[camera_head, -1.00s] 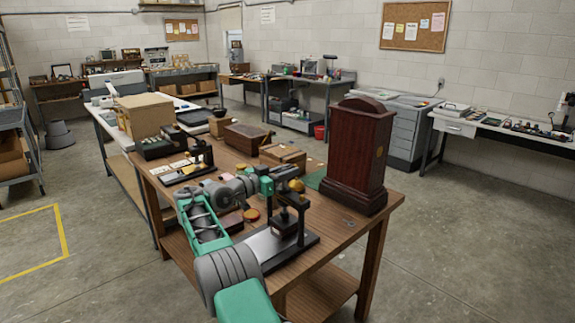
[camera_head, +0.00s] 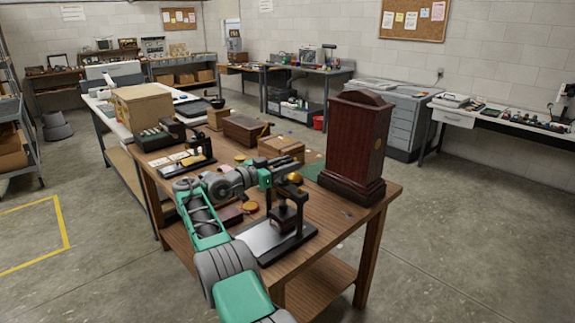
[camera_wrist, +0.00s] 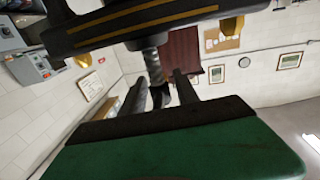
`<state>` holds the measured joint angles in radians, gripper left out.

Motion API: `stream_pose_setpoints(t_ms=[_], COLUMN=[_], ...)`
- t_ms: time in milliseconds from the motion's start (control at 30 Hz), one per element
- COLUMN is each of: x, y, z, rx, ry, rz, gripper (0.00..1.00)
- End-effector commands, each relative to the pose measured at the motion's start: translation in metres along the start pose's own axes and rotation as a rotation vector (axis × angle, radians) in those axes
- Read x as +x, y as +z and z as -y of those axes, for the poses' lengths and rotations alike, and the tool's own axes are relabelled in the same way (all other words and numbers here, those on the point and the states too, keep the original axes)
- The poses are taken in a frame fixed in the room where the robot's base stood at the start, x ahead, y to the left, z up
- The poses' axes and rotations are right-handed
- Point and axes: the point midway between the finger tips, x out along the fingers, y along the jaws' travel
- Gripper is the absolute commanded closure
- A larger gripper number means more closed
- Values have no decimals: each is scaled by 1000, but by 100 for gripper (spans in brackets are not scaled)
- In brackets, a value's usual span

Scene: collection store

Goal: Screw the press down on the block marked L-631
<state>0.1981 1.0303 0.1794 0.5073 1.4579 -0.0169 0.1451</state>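A small black press (camera_head: 301,203) stands on its dark base (camera_head: 258,240) at the near edge of the wooden table. A dark block-like piece (camera_head: 284,218) sits under its frame; no marking L-631 is readable. My gripper (camera_head: 286,173) is at the top of the press, by a gold knob (camera_head: 296,178). In the wrist view, the threaded screw (camera_wrist: 153,64) runs from the gold-striped dark beam (camera_wrist: 140,22) towards my two black fingers. The fingers stand apart, with a dark piece (camera_wrist: 160,95) between them and gaps showing beside it. My gripper looks open around it.
A tall dark-red clock case (camera_head: 352,145) stands right behind the press. Wooden boxes (camera_head: 281,148), a second black device (camera_head: 200,150) and a round red-gold item (camera_head: 250,207) share the table (camera_head: 328,222). The floor to the right is clear.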

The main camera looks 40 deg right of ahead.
Motion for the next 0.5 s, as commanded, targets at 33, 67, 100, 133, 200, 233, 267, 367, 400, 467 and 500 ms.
stream_pose_setpoints(t_ms=[33,67,100,133,200,233,267,367,400,467,500], x=[0,0,-1,-1,-1,-1,-1,0,0,0,0], y=[0,0,0,0,0,0,0,0,1,2,2], z=[0,0,0,0,0,0,0,0,0,0,0], rx=[0,0,0,0,0,0,0,0,0,1,1], ry=[0,0,-1,-1,-1,-1,-2,-5,-10,-21,-31], rz=[0,0,0,0,0,0,0,0,0,0,0], gripper=[58,57,57,57,57,57,57,57,57,57,57])
